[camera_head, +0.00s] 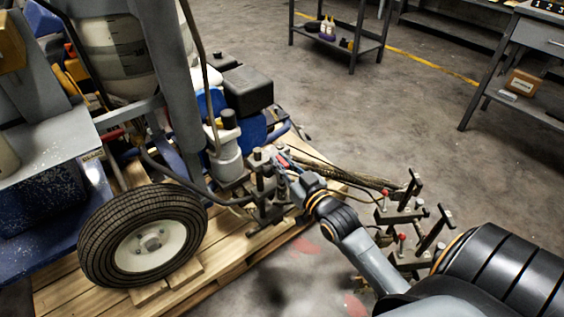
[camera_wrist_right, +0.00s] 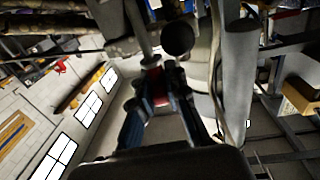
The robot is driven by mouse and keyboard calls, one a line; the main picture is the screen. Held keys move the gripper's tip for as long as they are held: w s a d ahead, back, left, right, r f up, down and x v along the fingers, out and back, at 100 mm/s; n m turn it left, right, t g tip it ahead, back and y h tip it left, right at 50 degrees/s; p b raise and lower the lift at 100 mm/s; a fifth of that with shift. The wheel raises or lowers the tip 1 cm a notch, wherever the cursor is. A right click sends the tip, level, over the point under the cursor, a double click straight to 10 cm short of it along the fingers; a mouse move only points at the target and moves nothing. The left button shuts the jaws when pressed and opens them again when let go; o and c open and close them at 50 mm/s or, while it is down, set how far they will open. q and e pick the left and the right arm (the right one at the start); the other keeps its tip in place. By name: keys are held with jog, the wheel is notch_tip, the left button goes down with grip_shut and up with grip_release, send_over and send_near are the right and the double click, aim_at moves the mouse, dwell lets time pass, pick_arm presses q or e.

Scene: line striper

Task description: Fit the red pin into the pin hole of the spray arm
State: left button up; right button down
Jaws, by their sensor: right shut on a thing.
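My right gripper (camera_head: 287,170) reaches in from the lower right to the dark metal spray arm bracket (camera_head: 262,188) on the striper's side. It is shut on the red pin (camera_head: 283,161), which shows as a small red spot at the bracket. In the right wrist view the blue fingers (camera_wrist_right: 155,92) close around the red pin (camera_wrist_right: 158,84), beside grey metal posts. I cannot tell whether the pin is in the hole, because the fingers and bracket hide its end. My left gripper is in neither view.
The line striper's wheel (camera_head: 143,236) stands on a wooden pallet (camera_head: 225,258). A hose bundle (camera_head: 345,176) runs right to a metal bracket frame (camera_head: 405,225) with red-topped knobs, close to my right arm. A shelf cart (camera_head: 345,35) and workbench stand behind open floor.

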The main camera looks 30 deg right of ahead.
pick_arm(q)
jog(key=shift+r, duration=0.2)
pick_arm(e)
jog(key=shift+f, duration=0.25)
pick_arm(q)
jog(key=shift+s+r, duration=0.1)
pick_arm(e)
jog(key=shift+f, duration=0.4)
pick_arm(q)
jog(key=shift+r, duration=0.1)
pick_arm(e)
jog(key=shift+f, duration=0.1)
jog(key=shift+s+f, duration=0.1)
jog(key=shift+f, duration=0.05)
jog(key=shift+r+p, duration=0.35)
jog(key=shift+r, duration=0.35)
pick_arm(q)
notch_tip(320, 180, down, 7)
jog(key=p, duration=0.1)
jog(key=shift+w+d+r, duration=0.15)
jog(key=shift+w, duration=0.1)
pick_arm(e)
jog(key=shift+r, duration=0.25)
dwell(1.0)
